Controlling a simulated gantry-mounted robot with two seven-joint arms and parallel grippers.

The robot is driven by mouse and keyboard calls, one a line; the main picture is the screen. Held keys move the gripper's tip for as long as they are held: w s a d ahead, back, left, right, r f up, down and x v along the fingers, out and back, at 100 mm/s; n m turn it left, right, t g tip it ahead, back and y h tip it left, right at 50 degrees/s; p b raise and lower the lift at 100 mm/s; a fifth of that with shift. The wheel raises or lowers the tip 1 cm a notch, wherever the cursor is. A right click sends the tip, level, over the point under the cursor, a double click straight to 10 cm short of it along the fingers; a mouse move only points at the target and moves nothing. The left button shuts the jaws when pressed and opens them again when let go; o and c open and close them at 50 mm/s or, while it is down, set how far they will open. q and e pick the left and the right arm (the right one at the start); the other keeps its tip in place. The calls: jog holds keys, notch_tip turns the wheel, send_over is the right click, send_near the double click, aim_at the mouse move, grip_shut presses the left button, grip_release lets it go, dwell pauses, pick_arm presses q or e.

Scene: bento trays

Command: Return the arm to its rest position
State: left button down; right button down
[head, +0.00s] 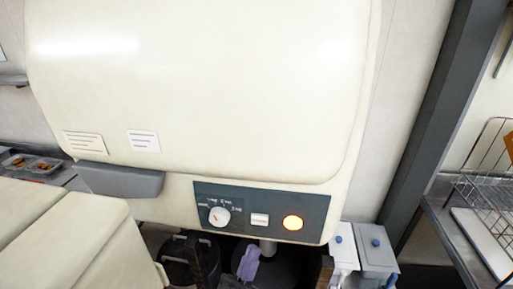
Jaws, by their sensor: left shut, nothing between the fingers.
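I cannot make out either gripper in the head view, and no fingertips can be told apart there. A large cream machine (215,90) with a rounded front fills the middle of the view. Its dark control panel (262,234) carries a dial (219,216), a white switch (259,219) and a lit orange lamp (293,223). Cream box-like shapes (75,240) fill the lower left corner. I cannot tell whether they are part of my arm.
Below the machine are a dark pot (178,265), a small purple item (247,263) and grey lidded containers (375,251). A tray with food pieces (33,166) lies at far left. A dark post (437,105) and wire rack (482,185) stand at right.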

pick_arm(q)
jog(key=s+a+f+n+g+y, duration=0.1)
jog(key=s+a+f+g+y, duration=0.35)
jog(key=s+a+f, duration=0.35)
jog(key=s+a+f+n+g+y, duration=0.1)
jog(key=s+a+f+g+y, duration=0.35)
jog(key=f, duration=0.65)
jog(key=s+a+f+m+g+y, duration=0.2)
jog(key=s+a+f+g+y, duration=0.15)
jog(key=s+a+g, duration=0.65)
jog(key=s+r+p, duration=0.1)
jog(key=r+p, duration=1.1)
jog(key=p, duration=0.1)
jog(key=s+d+r+g+p, duration=0.1)
jog(key=s+r+p, duration=0.1)
jog(key=r+p, duration=1.1)
jog(key=shift+s+d+r+m+h, duration=0.2)
jog(key=shift+s+d+m+h, duration=0.1)
jog(key=shift+h, duration=0.05)
